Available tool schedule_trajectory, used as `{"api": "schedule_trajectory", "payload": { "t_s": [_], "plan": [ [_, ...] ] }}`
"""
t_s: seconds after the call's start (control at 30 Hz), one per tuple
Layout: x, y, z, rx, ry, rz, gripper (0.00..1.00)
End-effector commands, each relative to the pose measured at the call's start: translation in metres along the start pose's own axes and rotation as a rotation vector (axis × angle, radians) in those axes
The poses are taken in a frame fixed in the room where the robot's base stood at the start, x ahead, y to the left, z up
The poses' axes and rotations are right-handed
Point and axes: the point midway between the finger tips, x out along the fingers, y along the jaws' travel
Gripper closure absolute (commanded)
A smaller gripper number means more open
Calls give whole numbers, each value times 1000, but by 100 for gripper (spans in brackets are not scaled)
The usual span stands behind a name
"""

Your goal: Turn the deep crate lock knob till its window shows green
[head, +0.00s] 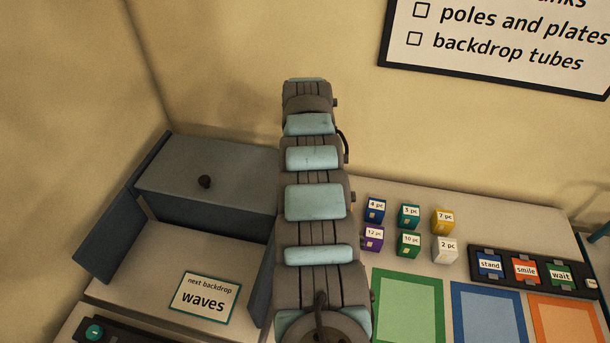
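A dark panel (125,338) at the lower left edge bears a round teal part (94,332). I cannot tell which of these, if either, is the deep crate lock knob. No lock window, red or green, can be made out. My arm rises through the middle of the head view and hides the right side of the box. My gripper is not in view.
A card reading "next backdrop waves" (206,298) lies between blue side panels. Right of my arm are several small labelled blocks (409,244), a dark rack of word tiles (526,270), and green (408,305), blue (487,315) and orange (570,320) mats. A sign (500,45) hangs on the wall.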

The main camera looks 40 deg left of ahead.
Motion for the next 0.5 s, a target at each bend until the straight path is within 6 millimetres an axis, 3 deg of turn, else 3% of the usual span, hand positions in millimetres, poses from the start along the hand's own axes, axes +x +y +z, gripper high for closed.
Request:
{"api": "schedule_trajectory", "payload": {
  "t_s": [0.47, 0.5],
  "plan": [
    [2, 0, 0, -15, 1, 0, 100],
    [2, 0, 0, -15, 1, 0, 62]
  ]
}}
